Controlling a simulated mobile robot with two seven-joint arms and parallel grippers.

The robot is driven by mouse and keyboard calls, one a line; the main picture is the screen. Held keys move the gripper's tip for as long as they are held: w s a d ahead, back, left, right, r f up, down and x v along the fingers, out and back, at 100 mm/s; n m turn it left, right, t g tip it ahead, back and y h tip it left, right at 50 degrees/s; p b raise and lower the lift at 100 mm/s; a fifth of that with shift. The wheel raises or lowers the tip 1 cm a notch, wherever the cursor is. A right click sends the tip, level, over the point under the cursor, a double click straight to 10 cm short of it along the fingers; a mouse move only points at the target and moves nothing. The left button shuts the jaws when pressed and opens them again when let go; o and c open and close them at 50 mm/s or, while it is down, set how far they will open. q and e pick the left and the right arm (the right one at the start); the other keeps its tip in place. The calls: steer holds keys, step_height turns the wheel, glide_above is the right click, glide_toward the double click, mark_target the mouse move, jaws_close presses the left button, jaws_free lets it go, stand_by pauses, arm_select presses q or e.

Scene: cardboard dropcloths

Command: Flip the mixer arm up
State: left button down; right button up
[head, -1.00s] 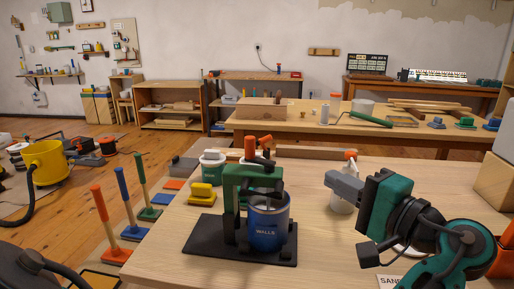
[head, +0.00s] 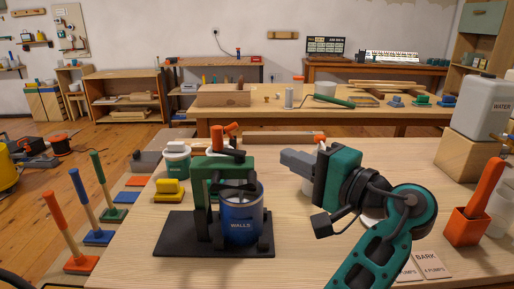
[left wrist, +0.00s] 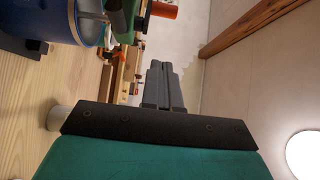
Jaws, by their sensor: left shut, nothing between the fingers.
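The mixer has a green stand and arm (head: 222,168) on a black base plate (head: 175,236). The arm lies level over a blue bucket (head: 241,222) marked WALLS, with dark mixing parts at the bucket's mouth. An orange handle (head: 231,130) stands up at the arm's top. My left gripper (head: 284,156) is shut and empty, to the right of the mixer and apart from it, at about the arm's height. In the left wrist view, the grey fingers (left wrist: 160,68) are together, with the green arm (left wrist: 121,14) and blue bucket (left wrist: 62,20) at upper left. My right gripper is not visible.
A yellow block (head: 168,191) and a white-and-green tub (head: 177,160) stand left of the mixer. An orange holder (head: 467,226) and a white WATER container (head: 482,106) are at the right. Cards (head: 432,264) lie at the front right. Bare tabletop lies right of the base plate.

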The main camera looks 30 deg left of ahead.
mark_target(236, 153)
arm_select(q)
steer(key=s+x, duration=0.1)
steer(key=x, duration=0.7)
steer(key=s+b+x, duration=0.1)
steer(key=x, duration=0.3)
steer(key=shift+s+a+f, duration=0.1)
steer(key=shift+s+a, duration=0.2)
steer(key=shift+a, duration=0.35)
